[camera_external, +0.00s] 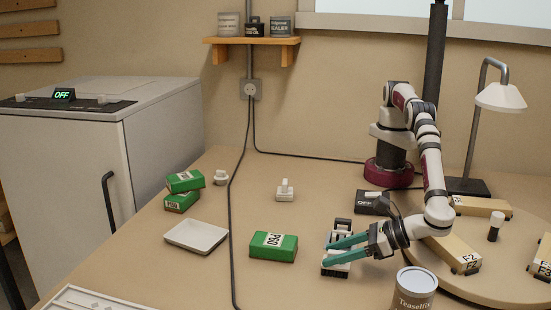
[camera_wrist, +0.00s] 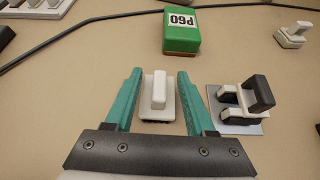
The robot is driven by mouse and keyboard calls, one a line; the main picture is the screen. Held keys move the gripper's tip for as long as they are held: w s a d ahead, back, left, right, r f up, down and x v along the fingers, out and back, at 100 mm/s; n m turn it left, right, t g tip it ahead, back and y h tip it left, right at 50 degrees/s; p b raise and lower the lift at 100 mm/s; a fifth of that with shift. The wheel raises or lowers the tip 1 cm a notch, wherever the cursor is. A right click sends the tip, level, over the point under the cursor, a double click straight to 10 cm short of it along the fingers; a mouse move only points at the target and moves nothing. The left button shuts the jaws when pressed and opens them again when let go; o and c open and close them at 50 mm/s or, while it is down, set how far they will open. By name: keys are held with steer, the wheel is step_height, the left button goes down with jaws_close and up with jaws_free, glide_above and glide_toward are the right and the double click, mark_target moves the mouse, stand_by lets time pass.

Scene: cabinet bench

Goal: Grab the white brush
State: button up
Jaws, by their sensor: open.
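A white brush-like piece (camera_wrist: 158,90), a flat base with a raised white grip, lies on the bench between the two fingers in the wrist view. In the external view it (camera_external: 336,269) is partly hidden by the fingers. My gripper (camera_wrist: 159,72) is open, with one teal finger on each side of the piece and a gap to both. In the external view my gripper (camera_external: 329,248) is low over the bench, pointing left. Another white piece with an upright grip (camera_external: 285,191) stands farther back; it also shows at the wrist view's upper right (camera_wrist: 293,35).
A black-and-white piece (camera_wrist: 246,103) stands close to the right finger. A green P60 block (camera_external: 273,247) lies left of my gripper. A white tray (camera_external: 196,236), stacked green blocks (camera_external: 184,190) and a Teaselfix can (camera_external: 411,289) are nearby. A black cable (camera_external: 231,220) crosses the bench.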

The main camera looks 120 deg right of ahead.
jaws_close()
steer(key=shift+r, duration=0.15)
stand_by(0.4)
